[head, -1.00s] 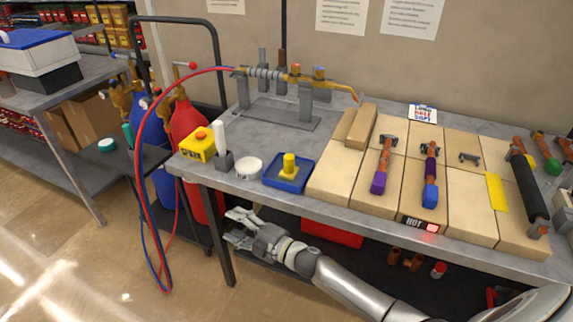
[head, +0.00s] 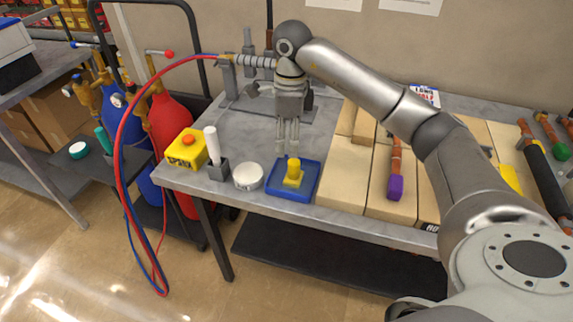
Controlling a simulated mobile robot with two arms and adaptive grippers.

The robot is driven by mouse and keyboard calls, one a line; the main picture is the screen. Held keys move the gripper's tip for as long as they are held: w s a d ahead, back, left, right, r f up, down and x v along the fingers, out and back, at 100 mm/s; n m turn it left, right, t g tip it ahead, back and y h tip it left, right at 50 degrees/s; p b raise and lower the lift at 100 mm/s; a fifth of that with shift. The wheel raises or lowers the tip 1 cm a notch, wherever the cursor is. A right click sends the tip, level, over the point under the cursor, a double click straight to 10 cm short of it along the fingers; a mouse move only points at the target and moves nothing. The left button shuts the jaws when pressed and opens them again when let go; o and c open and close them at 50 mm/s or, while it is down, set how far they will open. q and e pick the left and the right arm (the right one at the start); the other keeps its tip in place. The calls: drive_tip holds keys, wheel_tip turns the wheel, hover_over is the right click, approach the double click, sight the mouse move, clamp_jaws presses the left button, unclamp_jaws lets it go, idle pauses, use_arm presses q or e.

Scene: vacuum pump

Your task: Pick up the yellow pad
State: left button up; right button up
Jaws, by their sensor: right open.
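A yellow piece (head: 293,175) with a square base and an upright stub sits in a shallow blue tray (head: 311,188) near the table's front edge. My right gripper (head: 288,147) points down just behind and above it, its fingers apart and empty. The gripper does not appear to touch the yellow piece. A flat yellow strip (head: 510,178) lies on the tan blocks at the right, partly hidden by my right arm. Which of the two is the yellow pad, I cannot tell for certain. My left gripper is not in view.
A white round tin (head: 248,176), a grey holder with a white stick (head: 213,150) and a yellow box with a red button (head: 185,148) stand left of the tray. Tan blocks (head: 341,178) lie right of it. Red and blue hoses hang at the left.

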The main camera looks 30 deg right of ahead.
sight(294, 162)
drive_tip(key=shift+d+r+h, duration=0.15)
drive_tip(key=shift+d+h, duration=0.15)
drive_tip(key=shift+d, duration=0.25)
drive_tip(key=f, duration=0.3)
drive_tip(key=f+p, duration=0.1)
drive_tip(key=f, duration=0.1)
drive_tip(key=shift+s, duration=0.25)
drive_tip(key=shift+s+f+p, duration=0.1)
drive_tip(key=shift+f+p, duration=0.4)
drive_tip(key=shift+f, duration=0.05)
drive_tip(key=f, duration=0.1)
drive_tip(key=f+p, duration=0.1)
drive_tip(key=f, duration=0.1)
drive_tip(key=shift+s+d+f, duration=0.1)
drive_tip(key=shift+s+d, duration=0.05)
drive_tip(key=shift+s, duration=0.05)
drive_tip(key=shift+f, duration=0.5)
drive_tip(key=shift+w, duration=0.1)
drive_tip(key=c, duration=1.2)
drive_tip(key=shift+o, duration=0.2)
drive_tip(key=shift+r, duration=0.1)
